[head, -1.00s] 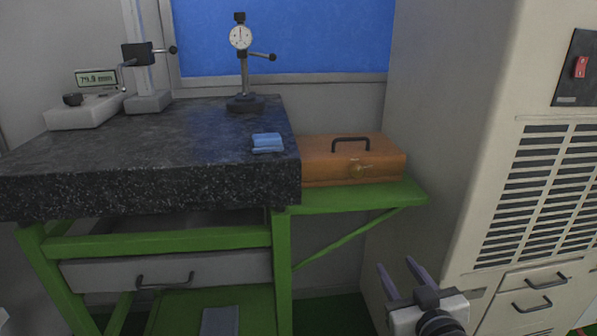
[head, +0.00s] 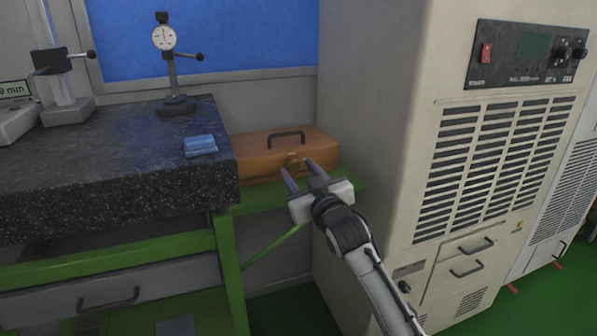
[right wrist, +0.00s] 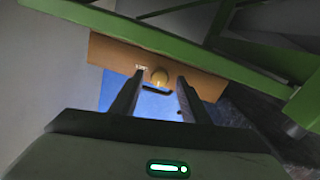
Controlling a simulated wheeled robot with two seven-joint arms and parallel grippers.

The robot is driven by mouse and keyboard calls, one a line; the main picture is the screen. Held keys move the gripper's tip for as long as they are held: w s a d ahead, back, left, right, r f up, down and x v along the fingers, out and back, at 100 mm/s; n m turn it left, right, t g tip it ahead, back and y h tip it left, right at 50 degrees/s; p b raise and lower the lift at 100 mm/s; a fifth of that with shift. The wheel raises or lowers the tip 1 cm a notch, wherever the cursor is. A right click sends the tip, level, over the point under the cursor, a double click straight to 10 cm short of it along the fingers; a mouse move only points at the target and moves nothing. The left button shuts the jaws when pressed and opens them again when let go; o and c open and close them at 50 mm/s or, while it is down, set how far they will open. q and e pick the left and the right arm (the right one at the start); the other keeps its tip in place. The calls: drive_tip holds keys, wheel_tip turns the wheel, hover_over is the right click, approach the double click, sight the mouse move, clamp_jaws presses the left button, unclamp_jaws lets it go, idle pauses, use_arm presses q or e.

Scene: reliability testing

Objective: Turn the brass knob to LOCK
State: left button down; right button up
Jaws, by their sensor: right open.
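The brass knob (head: 293,163) is on the front face of the orange-brown case (head: 262,146), which has a black handle on top. The knob also shows in the right wrist view (right wrist: 159,76), between my fingers in the picture. A small pale label sits beside it there, too small to read. My right gripper (head: 296,168) is open in front of the case, its fingers pointing at the knob. I cannot tell whether either finger touches it. The knob's setting is not legible. My left gripper is not in view.
The case stands on a green shelf (head: 256,202) beside the dark granite plate (head: 90,165). A blue block (head: 200,145) and a dial gauge stand (head: 176,105) are on the plate. A tall beige cabinet (head: 377,110) stands close on the right.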

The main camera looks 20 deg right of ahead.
drive_tip(key=shift+w, duration=0.35)
drive_tip(key=shift+c, duration=0.5)
clamp_jaws()
